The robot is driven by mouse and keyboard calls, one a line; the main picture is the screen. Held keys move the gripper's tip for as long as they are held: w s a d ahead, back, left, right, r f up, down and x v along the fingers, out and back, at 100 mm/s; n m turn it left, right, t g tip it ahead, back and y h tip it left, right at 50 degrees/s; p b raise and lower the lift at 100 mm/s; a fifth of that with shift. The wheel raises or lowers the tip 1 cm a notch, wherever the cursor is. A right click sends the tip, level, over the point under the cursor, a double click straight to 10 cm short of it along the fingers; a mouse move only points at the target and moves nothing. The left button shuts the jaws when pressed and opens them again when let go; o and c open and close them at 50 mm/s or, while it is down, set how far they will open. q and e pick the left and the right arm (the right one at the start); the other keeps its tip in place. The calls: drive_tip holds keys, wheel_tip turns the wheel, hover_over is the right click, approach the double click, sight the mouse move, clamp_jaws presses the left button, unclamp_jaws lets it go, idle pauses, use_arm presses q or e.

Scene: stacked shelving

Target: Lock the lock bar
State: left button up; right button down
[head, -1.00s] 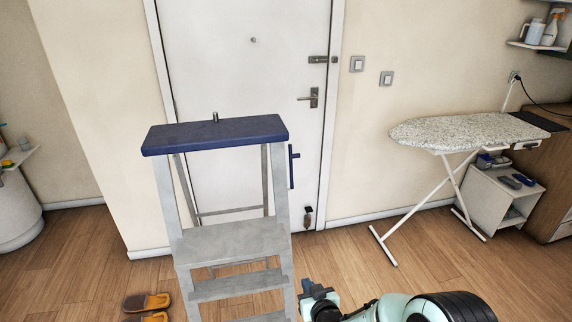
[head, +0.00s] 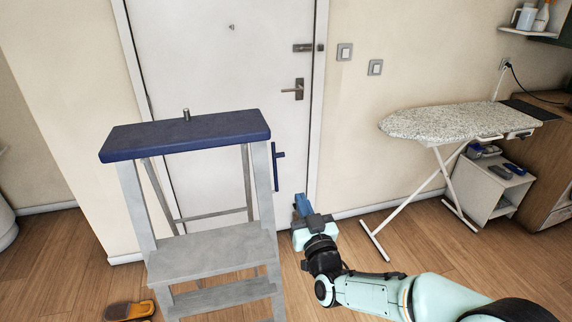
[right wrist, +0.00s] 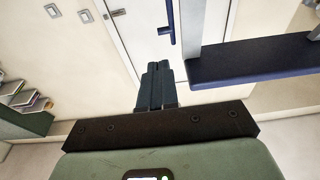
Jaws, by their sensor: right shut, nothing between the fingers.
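A grey stepladder (head: 213,257) with a dark blue top (head: 185,135) stands in front of the white door. The lock bar appears to be the upright blue bar (head: 275,167) with a short side peg, at the ladder's right side. It also shows at the top of the right wrist view (right wrist: 170,22), beyond my fingertips. My right gripper (head: 302,204) is shut and empty, right of the ladder and below the bar, apart from both. Its closed fingers (right wrist: 156,82) point toward the door side. My left gripper is out of view.
The white door (head: 222,60) has a lever handle (head: 293,90) and a latch (head: 308,48). An ironing board (head: 455,122) stands at the right beside a small white cabinet (head: 495,188).

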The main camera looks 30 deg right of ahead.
sight(283, 156)
drive_tip(key=p+x, duration=0.3)
drive_tip(key=x, duration=1.1)
drive_tip(key=shift+a, duration=0.1)
